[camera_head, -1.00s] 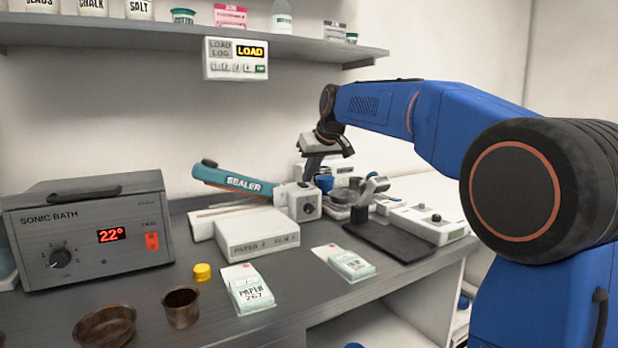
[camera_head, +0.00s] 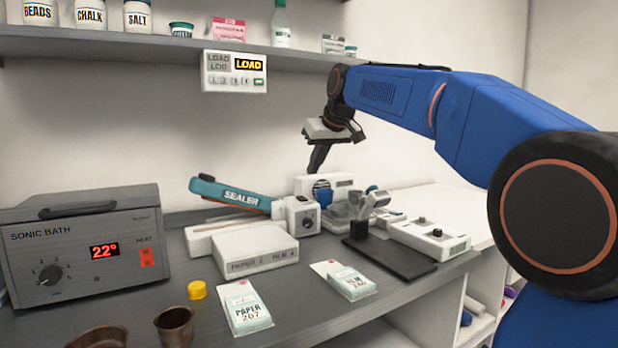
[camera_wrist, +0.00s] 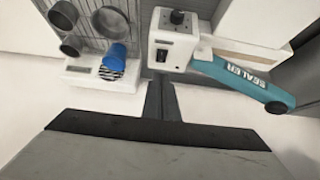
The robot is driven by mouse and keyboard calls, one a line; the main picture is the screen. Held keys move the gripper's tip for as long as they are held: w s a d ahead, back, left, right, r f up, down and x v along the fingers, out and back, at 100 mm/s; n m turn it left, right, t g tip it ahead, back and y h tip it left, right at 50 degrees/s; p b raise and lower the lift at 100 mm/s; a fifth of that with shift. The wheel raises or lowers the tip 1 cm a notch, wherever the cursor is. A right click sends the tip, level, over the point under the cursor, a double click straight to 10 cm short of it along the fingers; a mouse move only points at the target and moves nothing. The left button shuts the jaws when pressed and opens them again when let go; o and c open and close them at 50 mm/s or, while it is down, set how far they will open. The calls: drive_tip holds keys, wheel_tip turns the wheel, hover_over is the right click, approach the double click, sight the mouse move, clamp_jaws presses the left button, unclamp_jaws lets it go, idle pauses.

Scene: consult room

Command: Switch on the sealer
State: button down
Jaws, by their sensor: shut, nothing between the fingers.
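The sealer has a teal arm (camera_head: 232,195) lettered SEALER, raised at a slant, and a white end housing (camera_head: 303,215) with a dark round knob (camera_head: 309,222) on its front. It stands at the back of the grey bench. In the wrist view the teal arm (camera_wrist: 243,80) lies right of centre, with the white housing (camera_wrist: 173,48) and black knob (camera_wrist: 177,17) near the top. My gripper (camera_head: 316,169) is shut and empty, pointing down above and behind the housing. Its fingers (camera_wrist: 162,98) show just below the housing in the wrist view. The knob's setting is too small to read.
A white box (camera_head: 257,258) stands in front of the sealer. Right of it are a dark-based stand (camera_head: 390,257) and a white control box (camera_head: 430,238). A display (camera_head: 235,70) reading LOAD hangs under the shelf (camera_head: 180,44).

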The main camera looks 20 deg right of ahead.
drive_tip(key=s+r, duration=0.1)
drive_tip(key=s, duration=0.1)
drive_tip(key=s+d+r, duration=0.1)
drive_tip(key=s+r, duration=0.1)
drive_tip(key=shift+s+d+r, duration=0.1)
drive_tip(key=shift+s+r, duration=0.1)
drive_tip(key=shift+r, duration=0.05)
drive_tip(key=shift+s, duration=0.1)
